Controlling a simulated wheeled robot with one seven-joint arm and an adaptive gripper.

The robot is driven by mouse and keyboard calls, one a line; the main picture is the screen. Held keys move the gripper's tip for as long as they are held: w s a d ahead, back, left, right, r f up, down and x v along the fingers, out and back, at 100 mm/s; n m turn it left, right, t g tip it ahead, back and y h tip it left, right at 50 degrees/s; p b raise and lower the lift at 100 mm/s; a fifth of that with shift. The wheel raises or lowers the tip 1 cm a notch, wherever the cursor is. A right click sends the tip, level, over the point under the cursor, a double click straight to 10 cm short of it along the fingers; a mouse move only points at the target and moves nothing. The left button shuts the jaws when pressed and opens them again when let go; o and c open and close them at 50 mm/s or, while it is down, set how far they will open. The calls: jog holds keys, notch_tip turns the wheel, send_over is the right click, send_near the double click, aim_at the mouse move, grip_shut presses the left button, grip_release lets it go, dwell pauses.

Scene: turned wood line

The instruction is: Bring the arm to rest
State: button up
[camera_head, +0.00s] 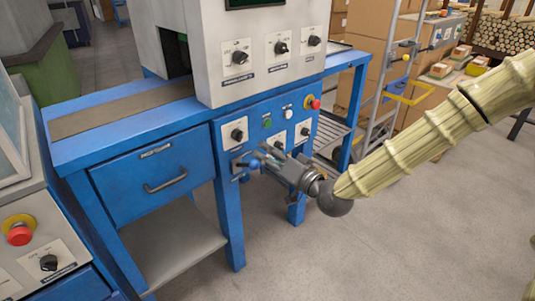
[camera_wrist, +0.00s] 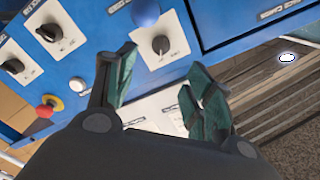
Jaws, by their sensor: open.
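My gripper (camera_head: 262,158) is in front of the blue control panel of the machine bench, at the lower left plate. The arm reaches in from the right. In the wrist view my gripper (camera_wrist: 162,80) has its two green-padded fingers apart, with nothing between them. A blue ball knob (camera_wrist: 146,12) shows just beyond the fingertips, apart from them. It also shows beside the fingers in the head view (camera_head: 254,163). Parts of the panel plates behind the fingers are hidden.
The blue bench (camera_head: 80,145) has a drawer (camera_head: 155,180) and the grey machine housing (camera_head: 255,60). Dials and a red stop button (camera_head: 313,102) sit close to my gripper. The floor (camera_head: 330,260) at the front is clear.

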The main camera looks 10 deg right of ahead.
jog(key=shift+f, duration=0.1)
jog(key=s+d+f+g+h, duration=0.1)
jog(key=s+f+g+h, duration=0.1)
jog(key=s+f, duration=0.5)
jog(key=s+d+f+g+h, duration=0.1)
jog(key=s+f+g, duration=0.2)
jog(key=f, duration=0.9)
jog(key=s+d+f+g+h, duration=0.1)
jog(key=s+f+g+h, duration=0.1)
jog(key=s+f, duration=0.5)
jog(key=s+d+f+g+h, duration=0.3)
jog(key=s+d+f+g, duration=0.15)
jog(key=s+f, duration=0.8)
jog(key=s+d+f+n+g+h, duration=0.1)
jog(key=s+d+f+g, duration=0.1)
jog(key=s+d+f, duration=0.3)
jog(key=s+d+g+h, duration=0.1)
jog(key=s+d+h, duration=0.15)
jog(key=s, duration=0.45)
notch_tip(320, 180, up, 23)
jog(key=p, duration=2.2)
jog(key=shift+f+y+p, duration=0.15)
jog(key=shift+y+p, duration=0.25)
jog(key=shift+y, duration=0.05)
